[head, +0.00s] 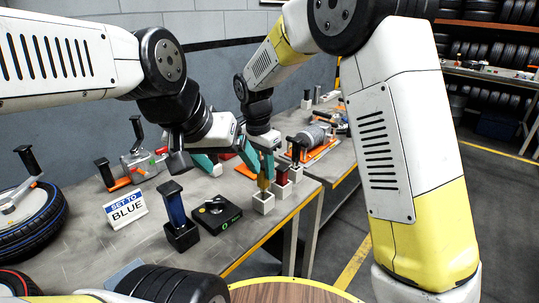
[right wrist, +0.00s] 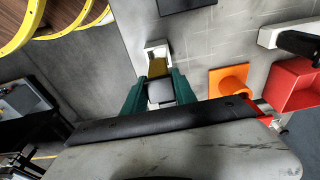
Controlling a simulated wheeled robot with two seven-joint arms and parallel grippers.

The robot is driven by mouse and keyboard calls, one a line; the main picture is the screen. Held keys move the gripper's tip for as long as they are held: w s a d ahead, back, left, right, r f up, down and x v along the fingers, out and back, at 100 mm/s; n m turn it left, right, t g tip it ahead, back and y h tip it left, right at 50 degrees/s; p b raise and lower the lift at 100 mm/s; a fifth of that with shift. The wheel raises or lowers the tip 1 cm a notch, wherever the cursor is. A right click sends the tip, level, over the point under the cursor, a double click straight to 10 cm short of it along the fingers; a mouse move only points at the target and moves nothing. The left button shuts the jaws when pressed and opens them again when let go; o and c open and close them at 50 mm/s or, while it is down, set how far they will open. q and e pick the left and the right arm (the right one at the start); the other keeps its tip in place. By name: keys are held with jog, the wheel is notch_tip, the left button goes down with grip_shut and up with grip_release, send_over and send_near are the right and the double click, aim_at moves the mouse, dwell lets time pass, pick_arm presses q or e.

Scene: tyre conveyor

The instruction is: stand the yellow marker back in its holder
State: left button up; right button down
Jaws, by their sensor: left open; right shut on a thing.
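The yellow marker (head: 263,184) is upright between the teal fingers of my right gripper (head: 262,166), which is shut on it. A white square holder (head: 263,204) stands on the bench directly below. The marker's lower end is at the holder's mouth; I cannot tell how far inside it is. In the right wrist view the yellow marker (right wrist: 158,66) overlaps the near side of the white holder (right wrist: 151,47), between the fingers of my right gripper (right wrist: 159,88). My left gripper (head: 207,163) is open behind and to the left, over the bench, partly hidden by its wrist.
The bench edge (head: 274,233) is close in front.

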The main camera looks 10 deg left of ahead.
aim_at(263, 180)
jog(key=shift+f, duration=2.25)
jog(key=c, duration=0.9)
grip_release()
